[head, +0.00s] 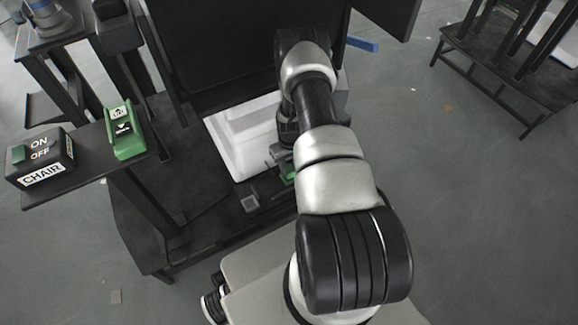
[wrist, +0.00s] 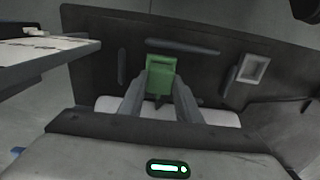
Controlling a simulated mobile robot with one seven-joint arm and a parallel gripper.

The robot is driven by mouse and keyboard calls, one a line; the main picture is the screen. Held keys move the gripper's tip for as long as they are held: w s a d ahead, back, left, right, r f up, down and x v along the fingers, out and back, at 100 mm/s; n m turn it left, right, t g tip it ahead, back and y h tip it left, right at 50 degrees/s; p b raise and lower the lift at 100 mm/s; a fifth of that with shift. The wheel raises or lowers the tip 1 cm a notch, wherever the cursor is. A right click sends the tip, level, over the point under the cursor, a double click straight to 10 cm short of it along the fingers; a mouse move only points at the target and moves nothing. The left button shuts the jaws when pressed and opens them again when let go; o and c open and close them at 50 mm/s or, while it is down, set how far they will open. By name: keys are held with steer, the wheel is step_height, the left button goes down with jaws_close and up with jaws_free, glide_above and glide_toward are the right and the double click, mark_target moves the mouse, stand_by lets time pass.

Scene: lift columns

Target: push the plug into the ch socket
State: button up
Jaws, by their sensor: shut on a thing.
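A green block, apparently the plug (wrist: 161,67), sits between the two grey fingers of my gripper (wrist: 161,84) in the wrist view. The fingers are shut on it. In the head view my gripper (head: 282,158) is low over the dark base of the stand, and only a little of the green plug (head: 288,178) shows beside my arm. The plug is close to the dark panel, but I cannot tell whether it touches it. A grey square frame (wrist: 253,70), possibly a socket, is on that panel to the right. It shows in the head view too (head: 250,203). No ch label is readable.
A black box marked ON, OFF and CHAIR (head: 40,160) and a green labelled unit (head: 124,134) sit on a shelf at the left. A white block (head: 236,140) lies behind my gripper. A dark table (head: 520,75) stands at the back right. Open floor lies right.

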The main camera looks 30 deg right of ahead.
mark_target(289, 169)
steer(key=shift+f, duration=0.55)
stand_by(0.4)
steer(key=o, duration=1.3)
steer(key=shift+c, duration=0.2)
steer(key=shift+r, duration=0.1)
steer(key=shift+r+p, duration=2)
steer(key=shift+r, duration=1.45)
